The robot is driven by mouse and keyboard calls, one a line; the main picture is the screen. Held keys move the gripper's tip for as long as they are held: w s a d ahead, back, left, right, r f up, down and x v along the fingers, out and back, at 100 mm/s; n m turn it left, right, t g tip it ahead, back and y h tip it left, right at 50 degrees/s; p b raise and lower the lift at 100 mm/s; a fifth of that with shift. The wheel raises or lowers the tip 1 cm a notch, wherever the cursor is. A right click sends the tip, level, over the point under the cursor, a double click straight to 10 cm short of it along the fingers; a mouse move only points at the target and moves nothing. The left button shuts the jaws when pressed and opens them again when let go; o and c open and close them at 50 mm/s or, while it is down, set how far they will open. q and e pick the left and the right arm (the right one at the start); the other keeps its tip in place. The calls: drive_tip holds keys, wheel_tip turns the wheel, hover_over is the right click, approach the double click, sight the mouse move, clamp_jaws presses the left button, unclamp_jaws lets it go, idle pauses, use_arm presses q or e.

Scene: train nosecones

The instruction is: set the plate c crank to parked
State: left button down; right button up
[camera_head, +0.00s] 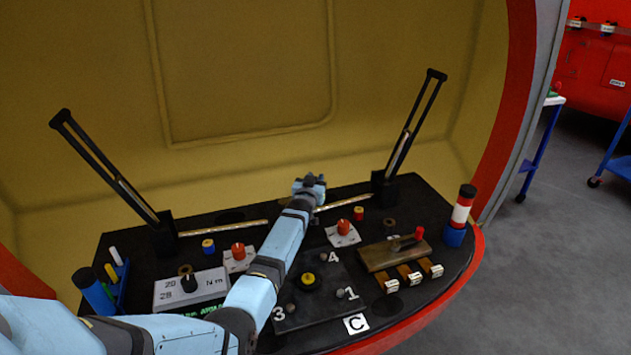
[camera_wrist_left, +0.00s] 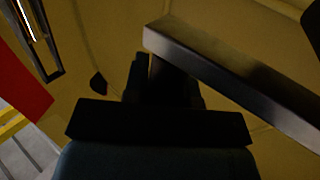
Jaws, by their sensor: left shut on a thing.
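The dark square plate (camera_head: 322,306) lies on the black console by a white C label. It has the numerals 1, 3 and 4, several grey studs and a black round hub (camera_head: 309,281) with a yellow centre. No crank arm shows clearly on it; my left arm crosses its left side. My left gripper (camera_head: 311,182) is beyond the plate, above the console's back edge. In the left wrist view it (camera_wrist_left: 162,78) is shut on a grey metal bar (camera_wrist_left: 235,80), which runs off to the right. My head view hides this bar. My right gripper is out of view.
Two tall black levers (camera_head: 105,165) (camera_head: 411,130) stand at the back left and back right. Two red knobs (camera_head: 238,251) (camera_head: 343,227) sit near my arm. A yellow wall (camera_head: 240,70) rises behind.

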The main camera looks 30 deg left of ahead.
use_arm(q)
drive_tip(key=c, duration=1.1)
unclamp_jaws()
drive_tip(key=shift+a+r, duration=0.25)
drive_tip(key=shift+a, duration=0.05)
drive_tip(key=shift+o, duration=0.9)
drive_tip(key=shift+f, duration=0.1)
drive_tip(key=shift+d, duration=0.1)
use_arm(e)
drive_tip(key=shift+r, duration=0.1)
use_arm(q)
drive_tip(key=shift+s+d+p, duration=0.2)
drive_tip(key=shift+s+p, duration=0.35)
drive_tip(key=shift+p, duration=0.25)
drive_tip(key=p+v, duration=1)
drive_tip(key=v, duration=0.2)
drive_tip(key=shift+s+p, duration=0.3)
drive_tip(key=shift+s, duration=0.1)
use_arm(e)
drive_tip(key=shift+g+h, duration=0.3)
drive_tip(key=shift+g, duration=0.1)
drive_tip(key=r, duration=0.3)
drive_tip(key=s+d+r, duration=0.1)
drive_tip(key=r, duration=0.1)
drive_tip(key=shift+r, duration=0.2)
